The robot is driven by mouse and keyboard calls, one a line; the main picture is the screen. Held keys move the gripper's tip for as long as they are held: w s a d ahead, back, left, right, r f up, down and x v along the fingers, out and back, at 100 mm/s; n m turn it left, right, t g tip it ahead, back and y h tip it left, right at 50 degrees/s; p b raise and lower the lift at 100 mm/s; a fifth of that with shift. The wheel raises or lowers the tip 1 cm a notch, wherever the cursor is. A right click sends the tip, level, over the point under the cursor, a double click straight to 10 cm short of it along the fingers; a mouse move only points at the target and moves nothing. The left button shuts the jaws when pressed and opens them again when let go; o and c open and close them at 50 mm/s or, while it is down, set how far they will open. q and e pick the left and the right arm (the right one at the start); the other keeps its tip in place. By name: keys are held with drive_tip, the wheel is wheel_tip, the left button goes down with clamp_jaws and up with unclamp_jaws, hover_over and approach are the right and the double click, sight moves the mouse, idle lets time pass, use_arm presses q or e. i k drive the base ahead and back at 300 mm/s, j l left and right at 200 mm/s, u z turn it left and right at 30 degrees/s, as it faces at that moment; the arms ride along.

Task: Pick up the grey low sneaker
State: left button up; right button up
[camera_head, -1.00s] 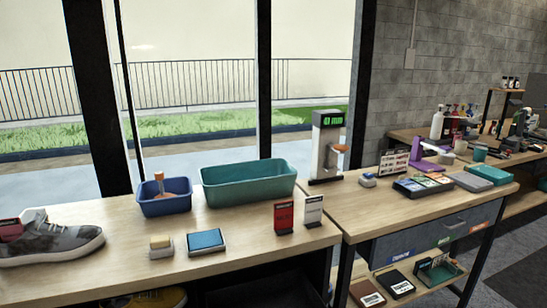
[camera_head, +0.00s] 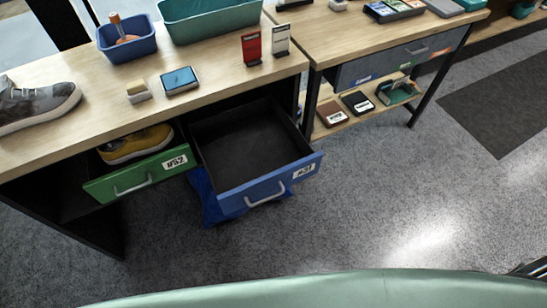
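The grey low sneaker (camera_head: 38,103) stands on the wooden tabletop at the far left, with its toe pointing right. It has mottled grey uppers and a white sole, and its heel end is cut off by the picture edge. Neither gripper shows in the head view, and nothing is seen touching the sneaker.
On the tabletop (camera_head: 60,150) are a sponge block (camera_head: 138,91), a blue-topped pad (camera_head: 180,80), a blue bin (camera_head: 127,39) and a teal bin (camera_head: 210,20). Below, a green-fronted drawer (camera_head: 140,175) with a yellow shoe (camera_head: 135,143) and an empty blue-fronted drawer (camera_head: 250,150) stand open.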

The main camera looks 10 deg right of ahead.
sight(21, 108)
drive_tip(key=u, duration=1.45)
drive_tip(key=i+j+z, duration=0.4)
drive_tip(key=j+z, duration=0.2)
drive_tip(key=i+j+z, duration=0.15)
drive_tip(key=z, duration=0.15)
drive_tip(key=k+j, duration=0.05)
drive_tip(key=j, duration=0.05)
